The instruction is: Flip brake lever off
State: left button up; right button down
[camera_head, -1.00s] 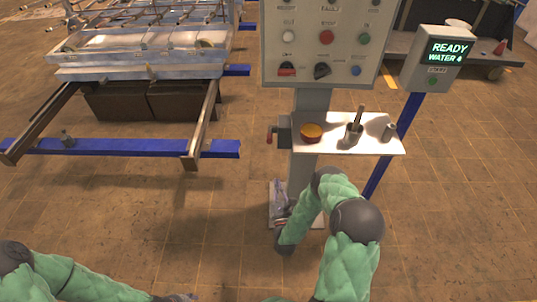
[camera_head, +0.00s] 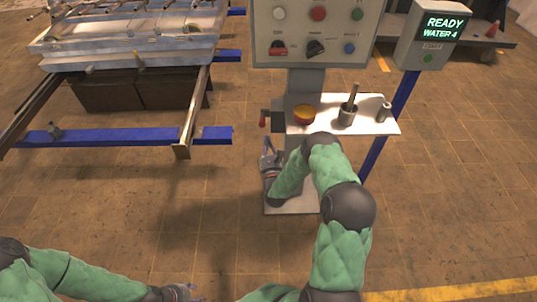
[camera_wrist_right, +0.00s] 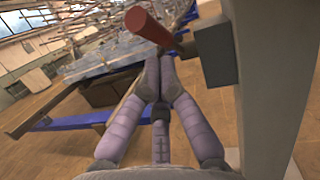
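The brake lever has a red grip (camera_head: 262,118) on a dark mount at the left side of the console post, by the shelf. In the right wrist view the red grip (camera_wrist_right: 148,25) is large and close, just beyond the fingertips, joined to a grey block (camera_wrist_right: 213,50). My right gripper (camera_head: 269,152) is below the lever, in front of the post, pointing up and away.
The console panel (camera_head: 314,32) stands above a white shelf (camera_head: 328,128) holding a yellow-topped cup (camera_head: 304,114) and metal items. A display on a blue post (camera_head: 428,39) stands at right. A metal frame with blue rails (camera_head: 105,137) is at left. Floor between is clear.

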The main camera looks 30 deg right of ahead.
pick_arm(q)
jog(key=shift+f, duration=0.2)
pick_arm(e)
jog(key=shift+w+r, duration=0.25)
jog(key=shift+r, duration=0.25)
jog(key=shift+w+r, duration=0.25)
jog(key=shift+r, duration=0.2)
jog(key=shift+d, duration=0.1)
